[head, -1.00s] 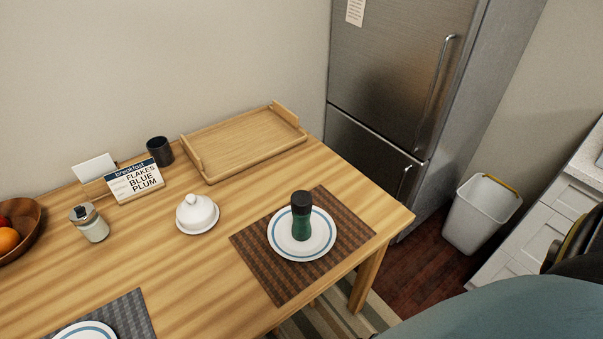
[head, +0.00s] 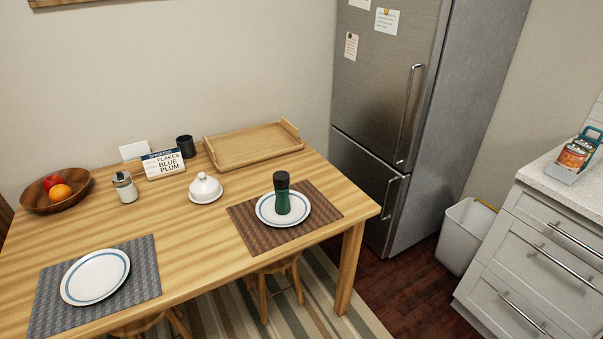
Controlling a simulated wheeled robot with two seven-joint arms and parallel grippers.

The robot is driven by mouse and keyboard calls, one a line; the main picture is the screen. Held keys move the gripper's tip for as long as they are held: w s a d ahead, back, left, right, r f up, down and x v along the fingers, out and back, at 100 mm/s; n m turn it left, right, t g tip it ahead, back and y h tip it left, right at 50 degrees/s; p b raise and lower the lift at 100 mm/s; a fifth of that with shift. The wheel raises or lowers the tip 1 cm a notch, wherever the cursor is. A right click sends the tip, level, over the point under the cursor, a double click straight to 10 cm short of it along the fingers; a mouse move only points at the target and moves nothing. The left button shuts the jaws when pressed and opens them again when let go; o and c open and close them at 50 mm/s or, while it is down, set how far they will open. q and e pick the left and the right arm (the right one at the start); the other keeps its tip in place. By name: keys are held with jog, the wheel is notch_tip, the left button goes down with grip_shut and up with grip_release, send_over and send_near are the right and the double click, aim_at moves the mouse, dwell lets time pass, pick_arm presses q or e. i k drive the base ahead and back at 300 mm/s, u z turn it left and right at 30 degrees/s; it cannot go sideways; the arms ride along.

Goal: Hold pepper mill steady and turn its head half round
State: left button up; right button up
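Neither of my grippers shows in the head view.
On the table (head: 190,235) are a wooden tray (head: 255,147), a dark cup (head: 185,146), a sign (head: 163,163), a white lidded dish (head: 205,189), a glass jar (head: 125,187), a fruit bowl (head: 42,199) and another plate (head: 96,276). Stools (head: 275,285) stand under the front edge. A fridge (head: 385,100) stands behind right.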

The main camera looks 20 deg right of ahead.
aim_at(281, 178)
jog(key=z, duration=1.1)
jog(key=i, duration=0.9)
jog(key=u, duration=0.25)
